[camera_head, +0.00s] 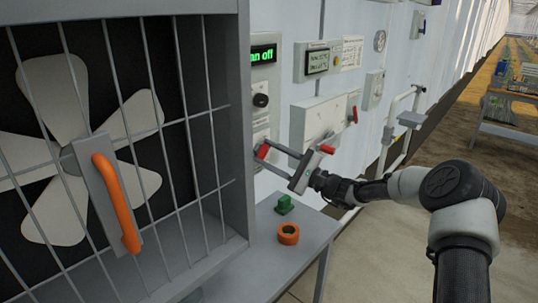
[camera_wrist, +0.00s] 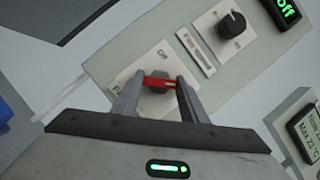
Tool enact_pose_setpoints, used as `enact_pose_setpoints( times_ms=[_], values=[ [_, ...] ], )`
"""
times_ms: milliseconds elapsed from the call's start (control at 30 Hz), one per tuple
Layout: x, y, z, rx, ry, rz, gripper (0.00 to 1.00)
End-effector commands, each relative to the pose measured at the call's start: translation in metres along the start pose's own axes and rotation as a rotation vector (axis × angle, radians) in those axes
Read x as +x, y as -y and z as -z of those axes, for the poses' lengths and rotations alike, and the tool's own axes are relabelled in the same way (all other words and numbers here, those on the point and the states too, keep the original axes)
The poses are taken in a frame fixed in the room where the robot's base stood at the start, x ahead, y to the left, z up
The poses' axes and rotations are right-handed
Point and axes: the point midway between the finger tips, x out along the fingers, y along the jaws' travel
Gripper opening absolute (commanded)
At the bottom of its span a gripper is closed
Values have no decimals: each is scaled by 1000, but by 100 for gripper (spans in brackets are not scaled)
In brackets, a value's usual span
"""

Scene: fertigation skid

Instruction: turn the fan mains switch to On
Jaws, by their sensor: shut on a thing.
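The fan mains switch (camera_wrist: 158,82) is a red handle on a grey knob on a light label plate, low on the grey control panel (camera_wrist: 110,65). My gripper (camera_wrist: 160,86) has one finger at each end of the red handle and is shut on it. The printed labels by the switch are partly covered by the fingers and hard to read. In the head view the red handle (camera_head: 263,152) shows between the fingertips of my gripper (camera_head: 262,158), beside the fan housing. A green display (camera_head: 263,54) above reads "an off", its left part hidden.
A black round knob (camera_wrist: 232,24) sits above the switch on the same panel. The caged fan (camera_head: 70,150) with an orange handle (camera_head: 117,203) stands close on the left. A grey box (camera_head: 318,122) with a red lever (camera_head: 355,115) is to the right.

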Motion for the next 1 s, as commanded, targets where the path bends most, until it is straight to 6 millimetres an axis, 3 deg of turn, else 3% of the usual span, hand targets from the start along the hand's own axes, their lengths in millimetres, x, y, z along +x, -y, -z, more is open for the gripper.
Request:
enact_pose_setpoints(
  times_ms=[100, 133, 233, 633, 767, 1000],
  values=[
    [0, 0, 0, 3, 0, 1, 17],
    [0, 0, 0, 3, 0, 1, 43],
    [0, 0, 0, 2, 0, 0, 58],
    [-8, 0, 0, 1, -1, 0, 58],
    [-29, 1, 1, 1, -4, 2, 58],
    [-87, 1, 0, 1, -3, 3, 58]
  ],
)
